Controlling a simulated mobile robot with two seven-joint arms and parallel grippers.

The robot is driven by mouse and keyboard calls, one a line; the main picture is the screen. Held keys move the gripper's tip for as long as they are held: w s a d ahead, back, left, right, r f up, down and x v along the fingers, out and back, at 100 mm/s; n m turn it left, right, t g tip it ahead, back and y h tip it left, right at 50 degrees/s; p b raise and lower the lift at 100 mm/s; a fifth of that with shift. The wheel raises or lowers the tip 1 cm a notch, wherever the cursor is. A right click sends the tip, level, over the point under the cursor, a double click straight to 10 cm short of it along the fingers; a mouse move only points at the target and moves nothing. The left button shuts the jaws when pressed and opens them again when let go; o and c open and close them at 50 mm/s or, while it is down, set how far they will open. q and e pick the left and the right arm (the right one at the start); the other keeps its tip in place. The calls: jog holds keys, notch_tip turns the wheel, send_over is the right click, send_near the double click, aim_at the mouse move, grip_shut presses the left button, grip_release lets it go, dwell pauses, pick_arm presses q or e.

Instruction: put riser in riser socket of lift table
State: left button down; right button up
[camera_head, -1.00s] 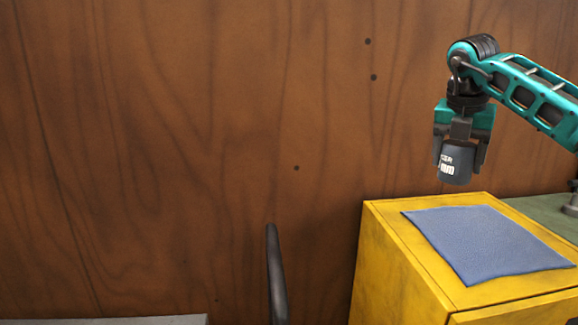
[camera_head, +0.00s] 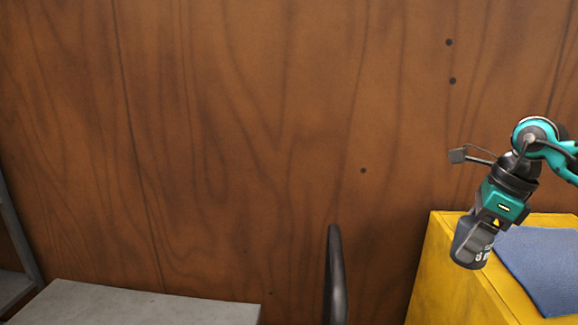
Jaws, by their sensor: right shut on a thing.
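The riser (camera_head: 468,246) is a dark grey cylinder with white lettering, at the right of the head view. My right gripper (camera_head: 480,234) is shut on it and holds it tilted, its lower end pointing down and left. It appears in front of the yellow cabinet's near left part, and its height above the top is hard to judge. The gripper hides part of the riser. I cannot make out the lift table or its riser socket. My left gripper is not in view.
The yellow cabinet (camera_head: 440,262) carries a blue cloth (camera_head: 545,265) at right. A dark curved upright bar (camera_head: 336,275) stands left of it. A grey flat surface (camera_head: 150,302) is at lower left, beside a grey frame (camera_head: 18,235). The brown wooden wall (camera_head: 230,130) fills the background.

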jog(key=s+a+f+n+g+h, duration=0.1)
jog(key=s+a+f+n, duration=0.4)
jog(key=n, duration=0.7)
jog(key=s+a+f+n+g+h, duration=0.1)
jog(key=s+a+f+n+g, duration=0.3)
jog(key=a+n, duration=0.4)
jog(key=s+f+n, duration=0.1)
jog(key=n, duration=0.3)
jog(key=shift+f+n+h, duration=0.15)
jog(key=shift+n+h, duration=0.15)
jog(key=shift+h, duration=0.1)
